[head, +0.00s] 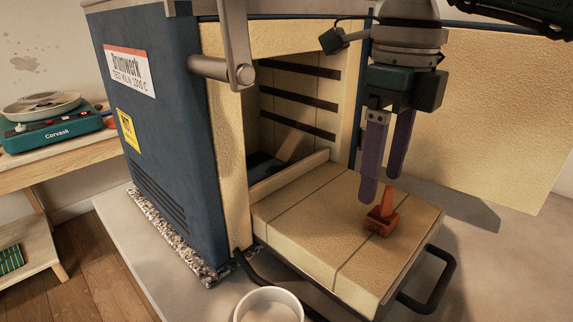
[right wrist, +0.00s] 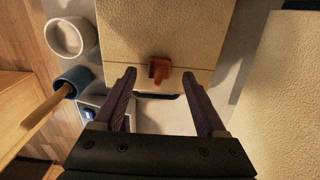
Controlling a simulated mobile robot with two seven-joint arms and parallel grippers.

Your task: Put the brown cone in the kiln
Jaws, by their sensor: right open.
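The brown cone (head: 384,214), reddish brown with a small blocky foot, stands on the cream brick slab (head: 315,225) in front of the kiln (head: 165,130). The kiln has a blue body, and its cream-lined chamber is open at the front. My right gripper (head: 380,190) points down just above and behind the cone, its purple fingers apart and empty. In the right wrist view the cone (right wrist: 159,70) lies ahead of the open fingertips, between their lines, not gripped. My left gripper is not in view.
The slab has a dark handle (head: 433,285) at its front. A cream panel (head: 495,110) stands to the right. A white cup (head: 268,306) is near the front; a blue cup (right wrist: 76,82) holding a wooden handle shows in the wrist view. A green scale (head: 50,125) sits at left.

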